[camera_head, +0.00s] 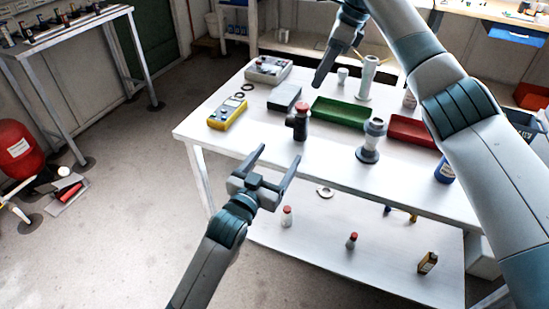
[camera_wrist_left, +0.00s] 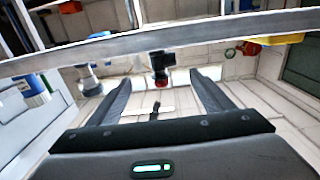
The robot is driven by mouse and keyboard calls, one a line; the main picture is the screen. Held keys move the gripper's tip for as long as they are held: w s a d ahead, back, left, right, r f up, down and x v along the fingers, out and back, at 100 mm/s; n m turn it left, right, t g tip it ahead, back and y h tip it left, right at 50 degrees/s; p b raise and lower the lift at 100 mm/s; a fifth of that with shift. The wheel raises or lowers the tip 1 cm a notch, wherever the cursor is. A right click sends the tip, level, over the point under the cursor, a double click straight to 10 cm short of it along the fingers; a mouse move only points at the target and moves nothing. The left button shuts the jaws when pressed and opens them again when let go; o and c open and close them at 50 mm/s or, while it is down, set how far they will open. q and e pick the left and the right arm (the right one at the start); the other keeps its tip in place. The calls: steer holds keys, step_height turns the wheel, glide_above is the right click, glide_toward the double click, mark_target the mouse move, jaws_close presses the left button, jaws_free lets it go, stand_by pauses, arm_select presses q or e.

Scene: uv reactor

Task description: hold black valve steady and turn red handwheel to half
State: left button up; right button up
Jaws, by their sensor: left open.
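The black valve (camera_head: 298,126) stands upright on the white table near its front left, with the red handwheel (camera_head: 302,107) on top. My left gripper (camera_head: 280,155) is open and empty, in front of the table edge and short of the valve. In the left wrist view, the black valve (camera_wrist_left: 160,60) and red handwheel (camera_wrist_left: 162,82) appear upside down, between the two spread fingers and beyond them. My right gripper (camera_head: 327,65) is above the back of the table, apart from the valve. Only one of its fingers shows clearly, so its opening is unclear.
A red tray (camera_head: 412,131) lies farther right. A lower shelf (camera_head: 330,240) holds small bottles.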

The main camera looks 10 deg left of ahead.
mark_target(299, 122)
arm_select(q)
steer(key=shift+w+a, duration=0.1)
steer(key=shift+a, duration=0.1)
steer(key=shift+w, duration=0.1)
steer(key=x, duration=1.7)
steer(key=shift+w+f, duration=0.1)
steer(key=shift+f, duration=0.15)
